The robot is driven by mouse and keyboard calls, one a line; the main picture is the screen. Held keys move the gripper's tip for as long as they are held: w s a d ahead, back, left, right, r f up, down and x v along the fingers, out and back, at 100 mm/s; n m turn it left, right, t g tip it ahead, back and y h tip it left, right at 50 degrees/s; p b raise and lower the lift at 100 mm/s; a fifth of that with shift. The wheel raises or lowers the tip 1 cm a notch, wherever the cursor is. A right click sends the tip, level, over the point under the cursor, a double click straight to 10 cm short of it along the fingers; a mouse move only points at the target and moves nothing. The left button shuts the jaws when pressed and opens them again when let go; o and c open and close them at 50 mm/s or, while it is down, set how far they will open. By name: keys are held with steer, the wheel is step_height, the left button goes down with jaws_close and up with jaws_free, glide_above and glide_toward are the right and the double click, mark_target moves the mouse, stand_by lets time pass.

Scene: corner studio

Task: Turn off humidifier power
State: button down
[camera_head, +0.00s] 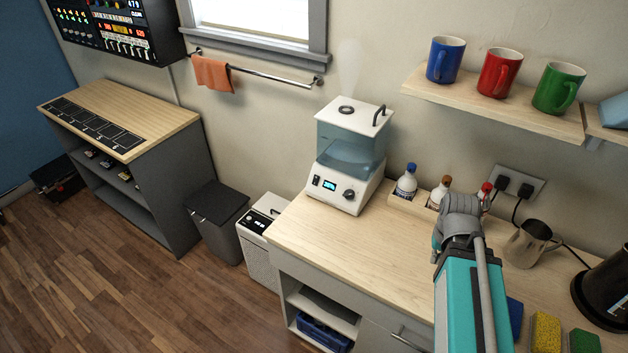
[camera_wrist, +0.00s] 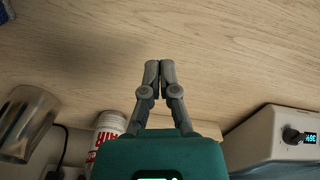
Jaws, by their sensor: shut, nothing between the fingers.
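The humidifier (camera_head: 348,155) stands upright on the wooden counter near the wall, with a white base and a clear bluish tank. Mist rises from its top. Its front has a dark switch (camera_head: 315,181), a lit blue display (camera_head: 329,185) and a dark round knob (camera_head: 349,194). In the wrist view part of the humidifier (camera_wrist: 262,130) shows at the lower right, with its knob and lit display (camera_wrist: 310,138). My gripper (camera_wrist: 160,68) is shut and empty over the counter, apart from the humidifier. In the head view my arm hides its fingertips.
Several capped bottles (camera_head: 405,181) stand in a wooden holder along the wall, between the humidifier and my arm. A metal jug (camera_head: 531,243) and sponges (camera_head: 545,331) are at the right. A shelf with mugs (camera_head: 499,73) hangs above. The counter front (camera_head: 330,240) is clear.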

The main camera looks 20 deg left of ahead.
steer(key=w+a+n+h, duration=0.1)
steer(key=w+a, duration=0.1)
steer(key=w+a+n+t+h, duration=0.1)
steer(key=a, duration=0.2)
steer(key=w+a+n+t, duration=0.1)
steer(key=w+a, duration=0.1)
steer(key=shift+w+a+n+h+b, duration=0.3)
steer(key=shift+w+h+b, duration=0.05)
steer(key=shift+h, duration=0.05)
steer(key=w+a+r+n+t+h, duration=0.2)
steer(key=w+a+n+t, duration=0.15)
steer(key=a, duration=0.75)
steer(key=n+t+y+b, duration=0.1)
steer(key=n+t+b, duration=0.1)
steer(key=n+t, duration=0.5)
glide_toward(316, 177)
steer(key=r+v, duration=0.1)
steer(key=v, duration=0.5)
steer(key=shift+w+g, duration=0.15)
steer(key=shift+g, duration=0.3)
steer(key=shift+a+n, duration=0.1)
steer(key=shift+n, duration=0.15)
steer(key=b+x, duration=0.6)
steer(key=x, duration=0.6)
steer(key=shift+w+a+f, duration=0.1)
steer(key=shift+f, duration=0.1)
steer(key=shift+b+x, duration=0.35)
steer(key=shift+x, duration=0.5)
steer(key=shift+r, duration=0.15)
steer(key=shift+w, duration=0.1)
